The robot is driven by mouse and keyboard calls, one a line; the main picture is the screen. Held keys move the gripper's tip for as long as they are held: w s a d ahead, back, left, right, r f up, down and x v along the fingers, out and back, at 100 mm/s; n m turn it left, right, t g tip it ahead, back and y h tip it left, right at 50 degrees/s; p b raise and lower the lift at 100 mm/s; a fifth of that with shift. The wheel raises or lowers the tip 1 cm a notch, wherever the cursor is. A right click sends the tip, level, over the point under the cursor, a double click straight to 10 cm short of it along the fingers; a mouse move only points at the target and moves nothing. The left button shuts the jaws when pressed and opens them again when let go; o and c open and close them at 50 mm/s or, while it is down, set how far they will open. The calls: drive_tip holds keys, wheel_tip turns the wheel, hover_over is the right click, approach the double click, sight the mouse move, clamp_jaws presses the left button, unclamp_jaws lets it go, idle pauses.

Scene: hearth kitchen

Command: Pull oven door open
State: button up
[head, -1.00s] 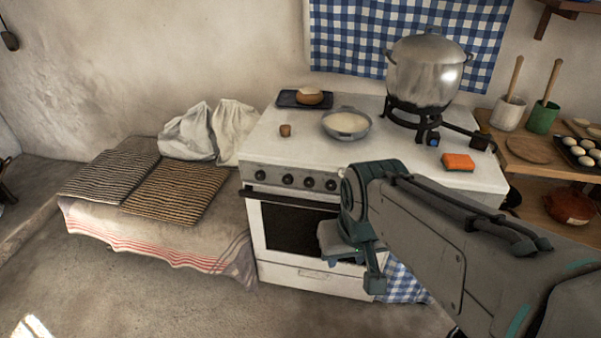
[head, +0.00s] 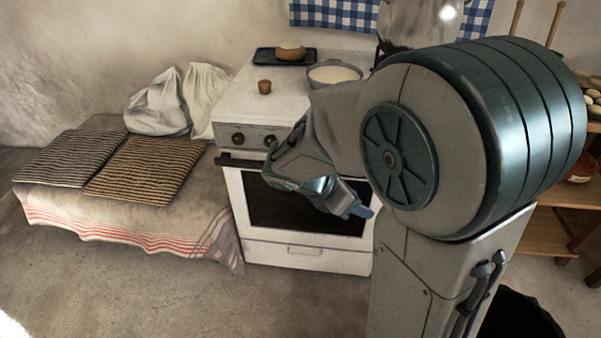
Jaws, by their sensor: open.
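The white oven (head: 305,257) stands against the back wall. Its door (head: 233,195) has a dark window (head: 290,212) and looks shut. The dark bar handle (head: 238,162) runs along the top of the door; its left end shows and the rest is hidden behind my arm. My gripper (head: 361,211) is in front of the door's right part, lower than the handle, and apart from the handle's visible end. It is open, with nothing seen between its fingers, which show small and partly overlapped.
A cloth-covered bench (head: 120,222) with striped mats stands left. Floor before the oven is clear.

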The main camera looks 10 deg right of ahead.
drive_tip(key=w+a+f+n+t+h+b, duration=0.3)
drive_tip(key=w+a+f+n+t+b, duration=1.05)
drive_tip(key=n, duration=1.15)
drive_tip(key=shift+g, duration=0.65)
drive_tip(key=shift+w+a+b+x, duration=0.15)
drive_tip(key=shift+w+a+x, duration=0.2)
drive_tip(key=shift+x, duration=2.25)
drive_tip(key=shift+w+a+b+x, duration=0.2)
drive_tip(key=shift+w+a+x, duration=0.15)
drive_tip(key=shift+x, duration=2.2)
drive_tip(key=shift+w+a+b+x, duration=0.15)
drive_tip(key=shift+w+a+x, duration=0.15)
drive_tip(key=shift+x, duration=2.3)
drive_tip(key=shift+a+f, duration=0.1)
drive_tip(key=shift+f, duration=0.05)
clamp_jaws()
drive_tip(key=shift+s, duration=0.15)
